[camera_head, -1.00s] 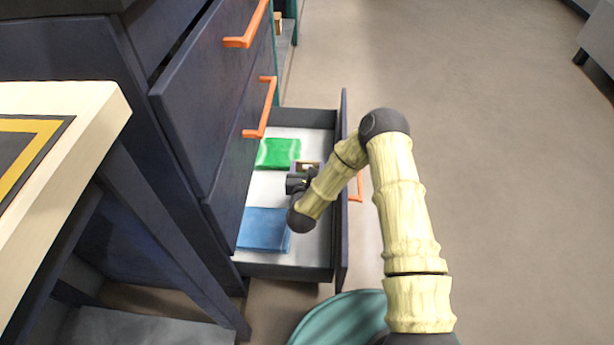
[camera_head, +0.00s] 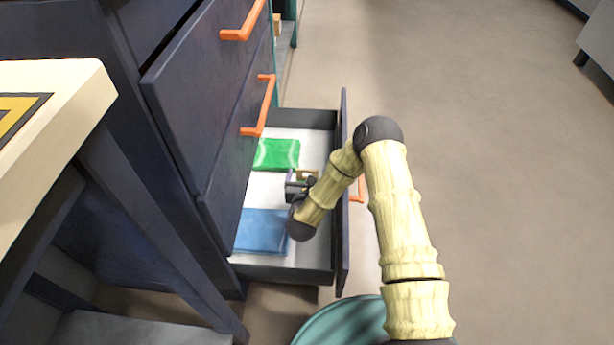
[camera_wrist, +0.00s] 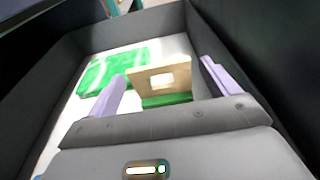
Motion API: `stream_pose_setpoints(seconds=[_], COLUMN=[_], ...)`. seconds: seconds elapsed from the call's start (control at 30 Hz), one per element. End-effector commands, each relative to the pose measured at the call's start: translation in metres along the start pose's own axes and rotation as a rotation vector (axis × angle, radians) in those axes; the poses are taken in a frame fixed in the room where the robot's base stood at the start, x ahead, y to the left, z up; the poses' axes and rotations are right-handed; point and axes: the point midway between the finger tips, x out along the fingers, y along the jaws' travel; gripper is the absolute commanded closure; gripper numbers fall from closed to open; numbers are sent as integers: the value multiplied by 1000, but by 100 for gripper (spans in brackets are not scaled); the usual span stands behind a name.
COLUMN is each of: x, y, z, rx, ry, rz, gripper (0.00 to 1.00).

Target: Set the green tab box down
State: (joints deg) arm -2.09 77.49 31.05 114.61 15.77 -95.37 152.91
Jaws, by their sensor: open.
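The green tab box shows in the wrist view as a tan panel with a square window (camera_wrist: 158,77) above a green strip (camera_wrist: 167,100). It is inside the open drawer (camera_head: 283,272), and its green strip appears to be at the white drawer floor. In the head view only a small tan part of the box (camera_head: 307,174) shows beside my gripper (camera_head: 299,186). My gripper is open in the wrist view (camera_wrist: 163,69), with one lavender finger on each side of the box. Visible gaps separate the fingers from the panel. My arm hides part of the drawer.
A flat green piece (camera_head: 276,154) lies at the far end of the drawer and a flat blue piece (camera_head: 262,231) at the near end. The drawer front (camera_head: 343,230) stands close to my arm. Closed drawers with orange handles (camera_head: 265,105) rise at left.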

Motion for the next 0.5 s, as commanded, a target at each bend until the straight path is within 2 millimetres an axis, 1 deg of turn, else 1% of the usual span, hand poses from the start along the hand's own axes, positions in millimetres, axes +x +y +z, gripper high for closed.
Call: stream_pose_setpoints(seconds=[0.17, 0.27, 0.37, 0.5], x=[-1, -8, -23, -50], y=[0, -1, -1, 0], z=[4, 4, 5, 6], rx=[0, 0, 0, 0], ry=[-1, 3, 5, 7], rz=[0, -1, -1, 0], gripper=[13, 13, 13, 13])
